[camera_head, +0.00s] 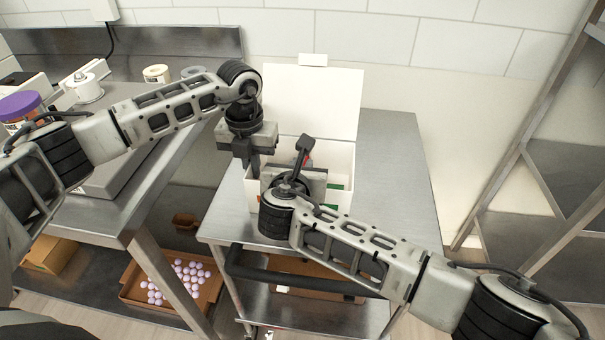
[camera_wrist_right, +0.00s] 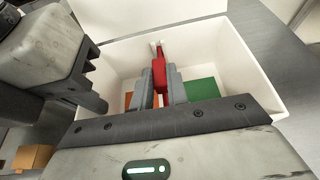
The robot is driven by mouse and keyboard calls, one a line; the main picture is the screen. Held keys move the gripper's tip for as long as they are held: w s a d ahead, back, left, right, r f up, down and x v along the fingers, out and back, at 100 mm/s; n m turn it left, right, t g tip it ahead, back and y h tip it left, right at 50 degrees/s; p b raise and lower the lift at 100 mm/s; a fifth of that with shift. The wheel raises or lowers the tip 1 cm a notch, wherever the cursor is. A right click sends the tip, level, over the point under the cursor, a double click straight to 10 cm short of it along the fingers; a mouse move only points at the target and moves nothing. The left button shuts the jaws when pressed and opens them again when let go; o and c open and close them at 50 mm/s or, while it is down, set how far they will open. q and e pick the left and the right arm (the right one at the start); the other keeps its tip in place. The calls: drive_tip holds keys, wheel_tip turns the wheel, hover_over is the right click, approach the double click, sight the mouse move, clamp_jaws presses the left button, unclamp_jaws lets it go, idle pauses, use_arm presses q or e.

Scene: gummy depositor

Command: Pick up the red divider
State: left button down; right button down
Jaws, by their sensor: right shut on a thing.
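The red divider (camera_wrist_right: 159,72) stands on edge inside the open white box (camera_wrist_right: 215,38). My right gripper (camera_wrist_right: 160,90) is shut on it, with a grey finger on each side. In the head view only a small bit of red (camera_head: 309,160) shows beside the right gripper, whose fingertips are hidden there. My left gripper (camera_head: 247,165) hangs at the box's left side; whether its fingers are apart is unclear. It also shows at the upper left of the right wrist view (camera_wrist_right: 92,100).
Inside the box lie a green piece (camera_wrist_right: 203,88) and an orange piece. The box stands on a steel cart (camera_head: 395,160), clear on its right. A steel counter (camera_head: 105,200) is at left. A tray of pink balls (camera_head: 135,292) sits low, and a rack (camera_head: 540,150) stands at right.

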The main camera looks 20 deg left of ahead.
wheel_tip(320, 180, up, 18)
idle(0.5)
drive_tip(key=shift+r, duration=0.1)
wheel_tip(320, 180, up, 9)
idle(2.0)
drive_tip(key=shift+r, duration=0.1)
wheel_tip(320, 180, up, 5)
drive_tip(key=shift+f, duration=0.1)
idle(0.5)
